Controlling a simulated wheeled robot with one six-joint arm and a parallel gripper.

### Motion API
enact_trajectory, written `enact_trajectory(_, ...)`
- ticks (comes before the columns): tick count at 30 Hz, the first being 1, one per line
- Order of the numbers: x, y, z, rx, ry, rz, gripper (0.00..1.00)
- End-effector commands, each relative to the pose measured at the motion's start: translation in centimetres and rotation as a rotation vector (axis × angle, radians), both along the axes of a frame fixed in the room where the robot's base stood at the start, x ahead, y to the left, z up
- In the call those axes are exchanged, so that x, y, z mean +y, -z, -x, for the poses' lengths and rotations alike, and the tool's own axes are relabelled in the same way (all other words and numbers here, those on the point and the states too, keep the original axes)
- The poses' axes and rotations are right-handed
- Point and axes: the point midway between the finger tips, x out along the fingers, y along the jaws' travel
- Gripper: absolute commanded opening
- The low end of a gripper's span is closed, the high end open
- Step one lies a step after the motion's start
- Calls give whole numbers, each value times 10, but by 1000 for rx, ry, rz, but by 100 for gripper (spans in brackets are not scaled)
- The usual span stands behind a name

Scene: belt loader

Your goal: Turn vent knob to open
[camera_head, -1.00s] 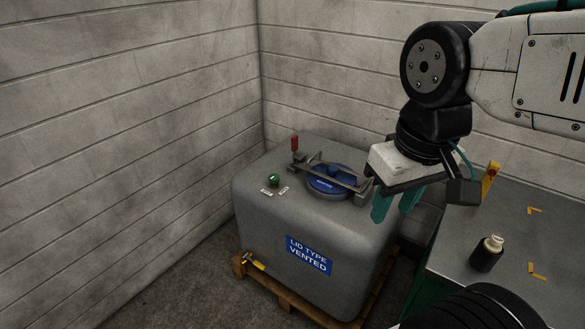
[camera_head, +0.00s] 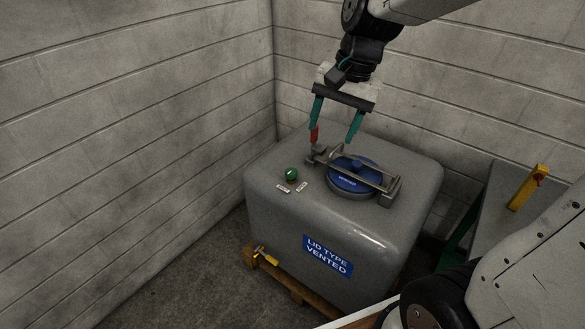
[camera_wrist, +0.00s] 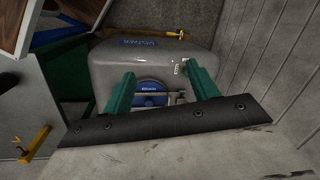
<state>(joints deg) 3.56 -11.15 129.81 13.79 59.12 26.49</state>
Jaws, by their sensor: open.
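The green vent knob (camera_head: 291,174) sits on top of the grey tank (camera_head: 400,190), left of the blue lid (camera_head: 357,177), with two small white labels (camera_head: 292,187) beside it. A metal bar clamp (camera_head: 360,171) with a red handle (camera_head: 314,134) crosses the lid. My gripper (camera_head: 333,134) is open and empty, with its teal fingers spread above the back of the lid and the red handle. In the wrist view the blue lid (camera_wrist: 150,87) shows between the fingers. The knob is too small to make out clearly there.
The tank stands on a wooden pallet (camera_head: 290,285), with a yellow-handled item (camera_head: 265,257) at its edge. Block walls (camera_head: 130,120) close in at the left and back. A grey table with a yellow bracket (camera_head: 528,187) stands to the right.

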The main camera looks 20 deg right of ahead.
Motion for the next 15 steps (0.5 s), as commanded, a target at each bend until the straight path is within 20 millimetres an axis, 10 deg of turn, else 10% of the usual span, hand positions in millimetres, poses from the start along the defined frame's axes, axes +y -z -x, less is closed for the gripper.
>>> enact_trajectory(15, -11, 133, -169, 195, 671, -177, 59)
